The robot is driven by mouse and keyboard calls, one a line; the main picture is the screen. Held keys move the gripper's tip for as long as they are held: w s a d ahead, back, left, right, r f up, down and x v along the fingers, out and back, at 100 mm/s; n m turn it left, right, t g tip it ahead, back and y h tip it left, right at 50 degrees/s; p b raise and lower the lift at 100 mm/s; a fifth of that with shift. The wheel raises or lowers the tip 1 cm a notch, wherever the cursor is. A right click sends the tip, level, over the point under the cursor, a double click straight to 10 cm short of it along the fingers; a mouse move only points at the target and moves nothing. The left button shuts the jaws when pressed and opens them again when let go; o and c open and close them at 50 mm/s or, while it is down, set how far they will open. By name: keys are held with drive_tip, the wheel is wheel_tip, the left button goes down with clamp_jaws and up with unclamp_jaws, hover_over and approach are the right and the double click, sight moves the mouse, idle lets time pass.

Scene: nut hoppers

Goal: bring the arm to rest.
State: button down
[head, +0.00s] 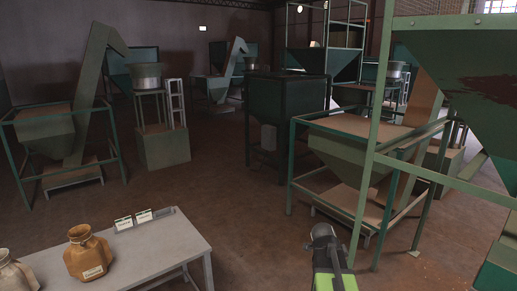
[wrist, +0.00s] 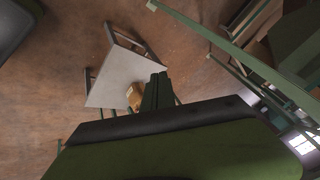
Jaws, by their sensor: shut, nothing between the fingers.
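My gripper (wrist: 158,78) shows in the wrist view as two dark green fingers lying together, shut and empty. Its tips point up the picture, in front of the grey table (wrist: 108,88). In the head view, part of my arm rises at the bottom, right of the centre, with a dark rounded joint and a bright green link. I cannot make out the fingers there. The arm is to the right of the table (head: 165,245) and apart from it in the picture.
A tan sack (head: 88,255) and a paler sack (head: 15,274) stand on the table, with small label cards (head: 143,216) behind. A green-framed hopper (head: 350,143) stands at the right, and a dark bin (head: 285,105) behind. Brown floor between table and hoppers is clear.

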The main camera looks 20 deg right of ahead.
drive_tip(key=w+a+f+n+y, duration=0.25)
drive_tip(key=a+n, duration=0.25)
drive_tip(key=a, duration=1)
drive_tip(key=s+a+f+n+g+y, duration=0.1)
drive_tip(key=s+a+n, duration=0.3)
drive_tip(key=a+n, duration=0.4)
drive_tip(key=s+a+f+n+g+y+b, duration=0.1)
drive_tip(key=s+a+n, duration=0.3)
drive_tip(key=a+n, duration=0.5)
drive_tip(key=shift+a+f+y+b, duration=0.3)
drive_tip(key=shift+a+f+y, duration=0.4)
drive_tip(key=shift+a, duration=0.25)
drive_tip(key=shift+w+r, duration=0.1)
